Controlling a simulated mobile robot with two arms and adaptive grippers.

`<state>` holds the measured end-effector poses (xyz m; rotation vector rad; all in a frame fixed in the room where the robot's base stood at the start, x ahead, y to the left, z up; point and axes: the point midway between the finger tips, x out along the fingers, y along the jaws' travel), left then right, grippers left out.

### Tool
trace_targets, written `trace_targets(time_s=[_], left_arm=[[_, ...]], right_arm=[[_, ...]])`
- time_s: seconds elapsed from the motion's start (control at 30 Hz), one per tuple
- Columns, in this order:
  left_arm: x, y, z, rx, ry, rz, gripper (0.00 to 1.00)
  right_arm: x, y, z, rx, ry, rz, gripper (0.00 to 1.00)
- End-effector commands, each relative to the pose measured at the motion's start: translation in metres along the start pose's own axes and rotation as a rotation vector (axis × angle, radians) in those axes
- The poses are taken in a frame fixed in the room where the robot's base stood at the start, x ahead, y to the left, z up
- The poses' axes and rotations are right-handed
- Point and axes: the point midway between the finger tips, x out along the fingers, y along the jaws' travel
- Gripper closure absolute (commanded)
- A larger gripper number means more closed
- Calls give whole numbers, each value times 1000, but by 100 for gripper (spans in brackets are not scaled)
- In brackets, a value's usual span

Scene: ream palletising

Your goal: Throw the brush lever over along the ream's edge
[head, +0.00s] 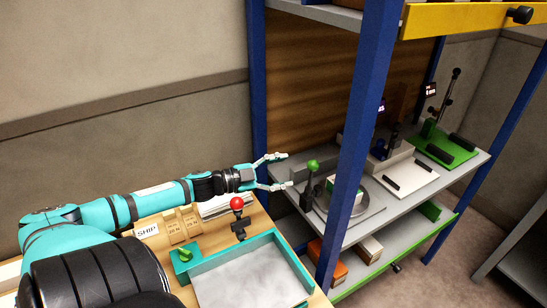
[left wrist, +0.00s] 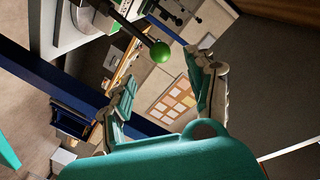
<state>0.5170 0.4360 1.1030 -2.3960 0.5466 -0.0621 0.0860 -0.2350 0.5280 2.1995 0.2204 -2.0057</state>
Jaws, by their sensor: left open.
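The lever with a green ball knob (head: 313,165), which looks like the brush lever, stands nearly upright on the grey shelf. In the left wrist view its green knob (left wrist: 160,52) shows on a dark rod, near the gap between my fingertips. A small ream-like block with white and green sides (head: 333,187) sits on a round grey plate behind the blue post, which partly hides it. My left gripper (head: 287,170) is open and empty, just left of the knob. It also shows in the left wrist view (left wrist: 166,78). My right gripper is not in view.
A blue rack post (head: 355,150) rises close to the right of the lever. A white board (head: 405,178) and a green board (head: 447,149) lie further right. On the wooden table are a red-knobbed lever (head: 237,203), a teal tray (head: 232,249) and a SHIP block (head: 146,231).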

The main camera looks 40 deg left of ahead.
Motion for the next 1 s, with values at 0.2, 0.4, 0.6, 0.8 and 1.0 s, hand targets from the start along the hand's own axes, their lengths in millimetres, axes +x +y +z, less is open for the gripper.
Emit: trace_targets(time_s=[0.2,0.4,0.6,0.8,1.0], left_arm=[[-17,1,1,-1,-2,0,43],[-20,0,0,0,0,-1,43],[-20,0,0,0,0,-1,46],[-21,-4,2,-116,4,-10,72],[-24,-19,7,-529,25,-34,98]], right_arm=[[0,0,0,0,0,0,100],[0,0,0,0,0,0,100],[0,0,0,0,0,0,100],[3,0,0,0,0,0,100],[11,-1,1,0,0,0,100]])
